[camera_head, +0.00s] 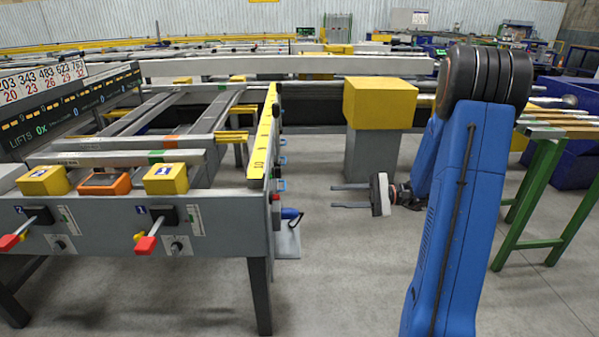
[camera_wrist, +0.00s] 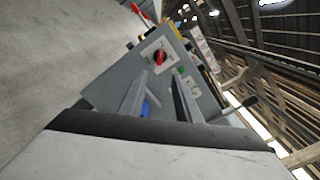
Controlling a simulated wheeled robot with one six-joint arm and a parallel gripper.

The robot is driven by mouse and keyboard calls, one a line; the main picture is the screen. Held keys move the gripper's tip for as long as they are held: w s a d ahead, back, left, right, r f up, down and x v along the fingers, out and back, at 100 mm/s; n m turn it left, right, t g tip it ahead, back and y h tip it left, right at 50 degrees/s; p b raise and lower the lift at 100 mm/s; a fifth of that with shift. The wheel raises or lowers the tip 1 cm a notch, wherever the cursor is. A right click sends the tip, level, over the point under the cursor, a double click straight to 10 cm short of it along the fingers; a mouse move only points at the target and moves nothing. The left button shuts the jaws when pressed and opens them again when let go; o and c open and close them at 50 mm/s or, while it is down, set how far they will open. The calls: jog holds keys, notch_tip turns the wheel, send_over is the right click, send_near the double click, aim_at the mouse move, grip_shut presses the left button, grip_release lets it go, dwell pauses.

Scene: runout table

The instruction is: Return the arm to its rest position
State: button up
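My gripper (camera_head: 334,196) sticks out to the left from my blue arm, right of the grey runout table (camera_head: 215,225), in free air. Its two thin grey fingers are parallel and apart, with nothing between them. In the wrist view the fingers of my gripper (camera_wrist: 157,83) also stand apart. Beyond them is a grey panel (camera_wrist: 125,70) with a red rotary switch (camera_wrist: 159,57); the view is strongly tilted. My arm is bent, with its upper joint high at the right of the head view.
A yellow-topped grey post (camera_head: 380,103) stands behind my gripper. A green-legged rack (camera_head: 540,195) stands right of my arm. Two red-tipped levers (camera_head: 145,245) and yellow boxes (camera_head: 166,179) are on the table's front. Grey floor (camera_head: 350,280) is clear below my gripper.

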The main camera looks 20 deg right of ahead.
jog(key=s+a+r+n+g+h, duration=0.2)
jog(key=s+a+n+g+h, duration=0.45)
jog(key=s+a, duration=0.7)
jog(key=s+d+r+n+t+h, duration=0.1)
jog(key=s+d+n+t+h, duration=0.1)
jog(key=s+h, duration=0.3)
jog(key=s+d+r+n+t+h, duration=0.1)
jog(key=s+n+t+h, duration=0.2)
jog(key=s, duration=0.6)
jog(key=n+h, duration=0.1)
jog(key=h, duration=0.1)
jog(key=shift+s+d+r+t+h, duration=0.15)
jog(key=shift+d+r+t+h, duration=0.1)
jog(key=shift+d+t+h, duration=0.15)
